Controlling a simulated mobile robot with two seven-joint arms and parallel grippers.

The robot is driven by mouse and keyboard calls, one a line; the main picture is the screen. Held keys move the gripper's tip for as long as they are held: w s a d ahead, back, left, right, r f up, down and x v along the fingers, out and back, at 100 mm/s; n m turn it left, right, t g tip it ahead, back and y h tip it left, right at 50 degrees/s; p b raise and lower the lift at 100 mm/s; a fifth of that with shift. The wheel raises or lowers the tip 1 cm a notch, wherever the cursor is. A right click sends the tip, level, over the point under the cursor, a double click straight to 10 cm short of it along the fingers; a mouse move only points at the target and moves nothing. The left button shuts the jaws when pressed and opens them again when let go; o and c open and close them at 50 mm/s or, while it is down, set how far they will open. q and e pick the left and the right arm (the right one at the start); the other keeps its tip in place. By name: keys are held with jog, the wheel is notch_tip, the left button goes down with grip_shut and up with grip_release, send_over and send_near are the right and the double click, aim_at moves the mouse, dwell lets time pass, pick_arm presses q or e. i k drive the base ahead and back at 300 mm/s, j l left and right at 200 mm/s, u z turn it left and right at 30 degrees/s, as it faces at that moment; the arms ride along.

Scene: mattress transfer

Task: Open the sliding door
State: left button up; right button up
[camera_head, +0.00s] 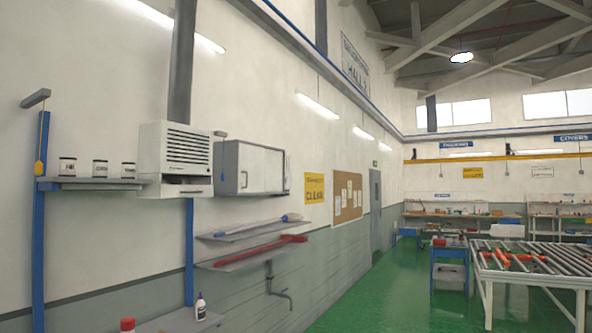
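No gripper and no part of my arms shows in the head view. A grey door (376,207) stands in the left wall further down the hall and looks shut. It is too small to tell whether it slides. A grey wall cabinet (262,168) with a closed front hangs nearer, right of a white vented unit (175,152). I cannot tell how its front opens.
Shelves (250,254) with red and blue-white tools jut from the left wall. A roller conveyor table (530,262) and a blue cart (449,262) stand at right. Benches (455,213) line the back. The green floor (385,290) between is clear.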

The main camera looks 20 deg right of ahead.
aim_at(250, 158)
jog(key=z, duration=0.2)
jog(key=i, duration=1.45)
